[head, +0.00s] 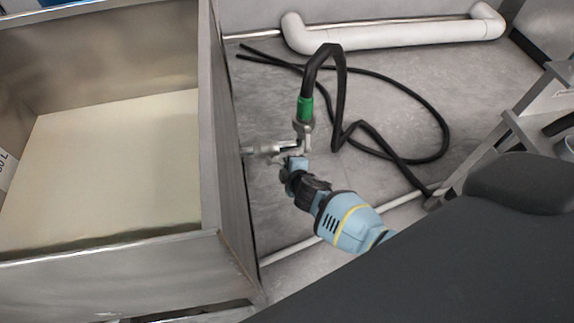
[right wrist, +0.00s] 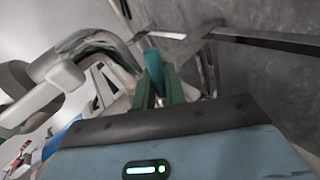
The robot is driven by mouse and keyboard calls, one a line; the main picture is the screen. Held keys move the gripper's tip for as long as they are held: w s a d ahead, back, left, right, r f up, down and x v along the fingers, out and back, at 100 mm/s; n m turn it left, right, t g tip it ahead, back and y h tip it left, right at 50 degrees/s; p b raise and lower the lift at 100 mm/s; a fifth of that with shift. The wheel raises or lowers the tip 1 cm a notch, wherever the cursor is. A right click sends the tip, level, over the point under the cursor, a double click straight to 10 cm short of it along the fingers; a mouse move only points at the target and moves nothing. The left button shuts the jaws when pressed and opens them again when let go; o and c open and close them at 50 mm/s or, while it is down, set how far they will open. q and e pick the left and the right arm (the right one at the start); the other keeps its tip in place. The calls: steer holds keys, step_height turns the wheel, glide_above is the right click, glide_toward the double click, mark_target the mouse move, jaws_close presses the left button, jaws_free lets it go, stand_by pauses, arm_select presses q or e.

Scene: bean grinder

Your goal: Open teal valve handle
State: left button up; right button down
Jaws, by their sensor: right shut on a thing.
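The teal valve handle (right wrist: 153,64) shows in the right wrist view as a small upright teal piece between the fingers of my right gripper (right wrist: 158,80). The gripper is shut on it. In the head view, my right gripper (head: 293,163) is at the metal valve (head: 270,148) on the side of the steel tank. The teal handle cannot be made out there, as the gripper and fittings hide it. A green hose coupling (head: 305,109) stands upright just above the gripper. My left gripper is in neither view.
The open steel tank (head: 209,110) with a pale inside floor fills the left. A black hose (head: 328,50) rises from the coupling and loops over the grey floor (head: 262,95). A white pipe (head: 390,38) runs along the back. Metal frame bars (head: 520,125) stand at the right.

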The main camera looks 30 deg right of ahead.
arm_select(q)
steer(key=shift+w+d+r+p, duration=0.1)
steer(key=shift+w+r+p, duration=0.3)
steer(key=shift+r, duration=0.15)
arm_select(e)
steer(key=shift+d+r+n+g+h, duration=0.1)
steer(key=shift+r+n+g+h, duration=0.2)
steer(key=shift+r+n+h, duration=0.45)
steer(key=shift+f, duration=0.1)
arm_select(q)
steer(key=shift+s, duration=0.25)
arm_select(e)
steer(key=c, duration=1.5)
jaws_free()
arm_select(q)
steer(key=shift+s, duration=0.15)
